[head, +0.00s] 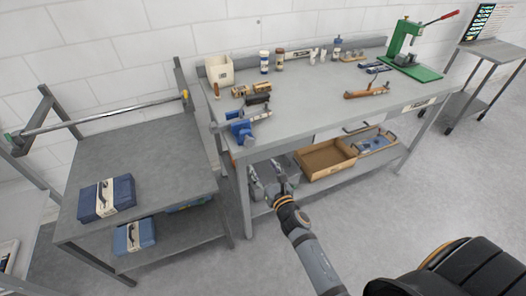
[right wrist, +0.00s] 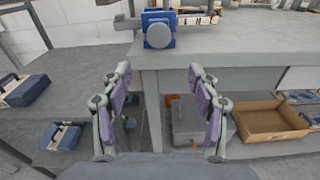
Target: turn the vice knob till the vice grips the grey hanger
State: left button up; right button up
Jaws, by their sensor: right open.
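The blue vice (head: 242,131) is fixed at the front left corner of the grey workbench. It also shows at the top of the right wrist view (right wrist: 147,18), where its round grey knob (right wrist: 159,37) faces me. A thin grey piece (head: 261,116) extends right from the vice; I cannot tell whether it is the grey hanger or whether the jaws touch it. My right gripper (head: 269,174) is open and empty, in front of the bench and below the vice. In the right wrist view its fingers (right wrist: 160,76) are spread, with the knob beyond and above them. My left gripper is not in view.
The workbench (head: 310,106) carries several bottles, a wooden plane (head: 367,91) and a green press (head: 412,62). A cardboard tray (head: 326,158) lies on the lower shelf. A lower table (head: 150,165) with a blue case (head: 107,198) stands left. Floor in front is clear.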

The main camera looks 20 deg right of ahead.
aim_at(250, 143)
jog(key=shift+n, duration=0.4)
jog(key=w, duration=0.6)
jog(key=w+r, duration=0.1)
jog(key=w, duration=0.3)
jog(key=shift+w+a, duration=0.1)
jog(key=shift+a, duration=0.1)
jog(key=shift+w, duration=0.4)
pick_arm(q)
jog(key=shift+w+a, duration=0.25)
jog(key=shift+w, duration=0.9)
pick_arm(e)
jog(key=shift+s, duration=0.1)
jog(key=shift+c, duration=0.6)
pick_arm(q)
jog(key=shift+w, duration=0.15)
pick_arm(e)
jog(key=c, duration=1)
